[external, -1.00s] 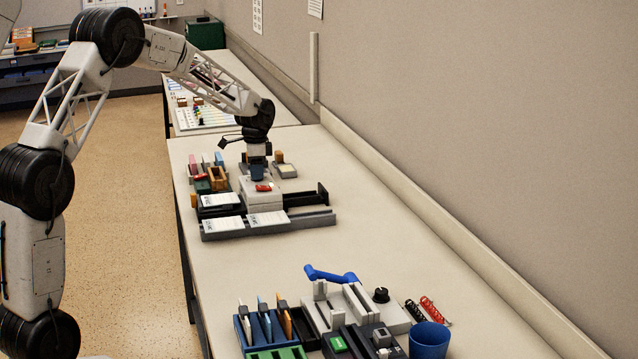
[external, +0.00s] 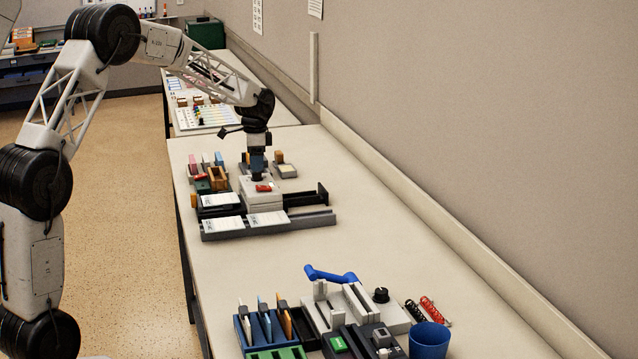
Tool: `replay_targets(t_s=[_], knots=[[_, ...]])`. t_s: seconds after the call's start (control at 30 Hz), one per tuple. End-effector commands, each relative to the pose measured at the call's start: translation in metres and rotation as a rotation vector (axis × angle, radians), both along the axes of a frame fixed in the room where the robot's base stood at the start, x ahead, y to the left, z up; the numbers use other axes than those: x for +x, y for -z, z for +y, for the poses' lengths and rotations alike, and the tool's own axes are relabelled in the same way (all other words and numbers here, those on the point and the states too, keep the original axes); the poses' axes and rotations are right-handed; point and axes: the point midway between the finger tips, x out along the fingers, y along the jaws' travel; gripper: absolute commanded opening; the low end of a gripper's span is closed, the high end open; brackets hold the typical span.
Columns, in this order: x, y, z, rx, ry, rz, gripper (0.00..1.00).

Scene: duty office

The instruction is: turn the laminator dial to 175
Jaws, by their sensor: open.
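A white box-shaped machine (external: 256,197) with a red part (external: 264,188) on top stands on the far part of the bench; it looks like the laminator. My gripper (external: 257,176) points down just above or at the back of its top, and is open. I cannot tell whether the fingers touch anything. No dial shows clearly on this machine; the gripper hides part of its top. A black round knob (external: 381,294) stands on a separate grey machine (external: 352,304) with a blue handle, nearer the camera.
White cards (external: 267,218) lie on trays before the white machine. A blue cup (external: 429,340) stands near the front. The bench middle is clear; the wall borders the right.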

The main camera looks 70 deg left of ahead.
Motion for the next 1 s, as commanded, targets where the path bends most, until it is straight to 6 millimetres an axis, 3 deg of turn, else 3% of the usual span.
replay_targets(t_s=[0.2, 0.4, 1.0], knots=[[0.0, -0.029, 0.0, 0.001, 0.0, -0.001, 0.57], [0.0, -0.044, 0.0, 0.0, 0.0, 0.0, 0.57], [0.0, -0.048, 0.0, 0.0, 0.0, 0.0, 0.57]])
